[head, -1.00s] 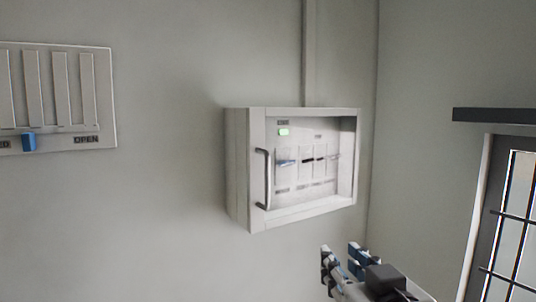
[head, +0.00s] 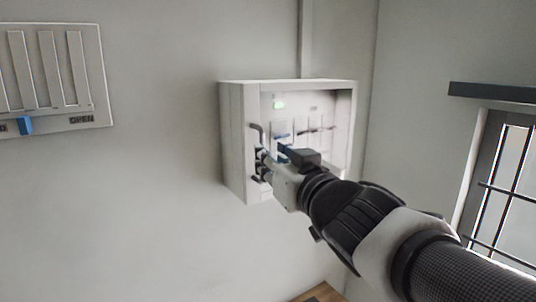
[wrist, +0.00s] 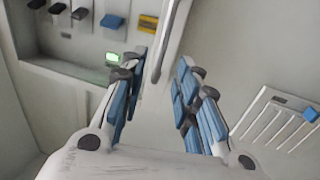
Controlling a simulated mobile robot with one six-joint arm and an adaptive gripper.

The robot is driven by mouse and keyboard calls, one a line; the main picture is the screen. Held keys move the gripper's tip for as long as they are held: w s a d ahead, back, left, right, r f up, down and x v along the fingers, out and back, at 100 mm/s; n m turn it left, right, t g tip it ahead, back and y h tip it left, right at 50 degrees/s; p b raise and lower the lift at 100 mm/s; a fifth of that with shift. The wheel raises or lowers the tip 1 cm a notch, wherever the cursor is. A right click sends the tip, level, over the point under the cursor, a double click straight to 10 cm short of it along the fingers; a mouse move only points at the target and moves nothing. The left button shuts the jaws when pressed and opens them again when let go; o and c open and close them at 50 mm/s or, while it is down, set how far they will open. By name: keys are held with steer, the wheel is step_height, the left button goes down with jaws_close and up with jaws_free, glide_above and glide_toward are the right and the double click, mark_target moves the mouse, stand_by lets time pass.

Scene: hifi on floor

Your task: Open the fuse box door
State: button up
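The fuse box (head: 232,140) is a pale grey box on the wall, and its windowed door (head: 300,86) looks shut. My gripper (head: 268,158) is at the handle. In the wrist view my gripper (wrist: 163,60) has its two blue-padded fingers apart. The handle (wrist: 160,58) lies in the gap between the fingertips, with no clear contact on either side.
A wall panel with slots and a blue slider (head: 25,125) is on the left, marked OPEN. A green light (head: 279,105) and switches show inside the box. A barred window (head: 503,180) and dark ledge (head: 490,92) are on the right. Bare wall lies left of the box.

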steer(key=x, duration=0.6)
steer(key=shift+w+a, duration=0.15)
steer(key=shift+w, duration=0.25)
steer(key=shift+r, duration=0.1)
steer(key=shift+c, duration=0.5)
jaws_close()
